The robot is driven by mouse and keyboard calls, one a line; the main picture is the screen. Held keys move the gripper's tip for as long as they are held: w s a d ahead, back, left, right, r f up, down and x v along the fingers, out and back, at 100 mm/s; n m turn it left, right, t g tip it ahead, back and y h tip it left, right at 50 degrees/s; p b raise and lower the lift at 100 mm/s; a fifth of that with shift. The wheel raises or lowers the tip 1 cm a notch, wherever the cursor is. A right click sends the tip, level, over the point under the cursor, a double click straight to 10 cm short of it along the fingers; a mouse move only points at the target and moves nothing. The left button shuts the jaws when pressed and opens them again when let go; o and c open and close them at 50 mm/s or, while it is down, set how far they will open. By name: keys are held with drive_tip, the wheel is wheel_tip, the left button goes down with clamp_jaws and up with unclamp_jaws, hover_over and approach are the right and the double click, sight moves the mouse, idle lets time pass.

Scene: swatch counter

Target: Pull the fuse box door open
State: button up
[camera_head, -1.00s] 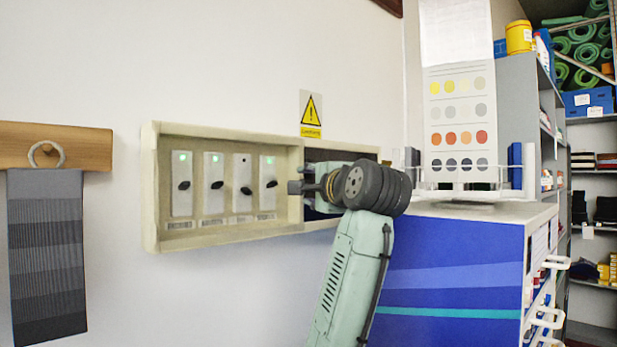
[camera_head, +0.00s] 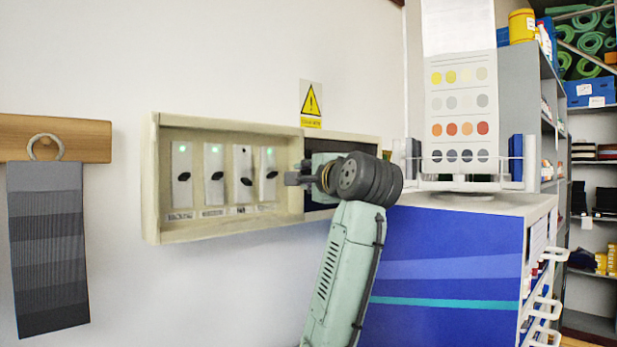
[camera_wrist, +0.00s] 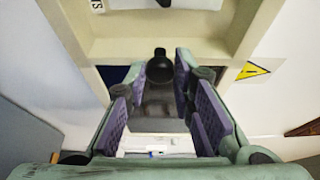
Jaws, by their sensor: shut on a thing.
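The fuse box (camera_head: 225,228) is a cream frame fixed to the white wall, with a left bay of several white breakers (camera_head: 182,178) and a right bay. A dark panel (camera_head: 352,149) shows in the right bay, partly hidden by my wrist; I cannot tell whether it is the door. My gripper (camera_head: 291,179) is at the post between the bays. In the wrist view, a black knob (camera_wrist: 160,70) stands between my purple-padded fingertips (camera_wrist: 160,82), and my gripper is shut on it. How far the door is open cannot be told.
A blue-fronted counter (camera_head: 445,262) stands right of the box, with a swatch card stand (camera_head: 460,100) on it. A yellow warning sign (camera_head: 311,103) is above the box. A grey striped swatch (camera_head: 47,250) hangs at left. Shelves (camera_head: 597,232) fill the far right.

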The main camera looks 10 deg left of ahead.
clamp_jaws()
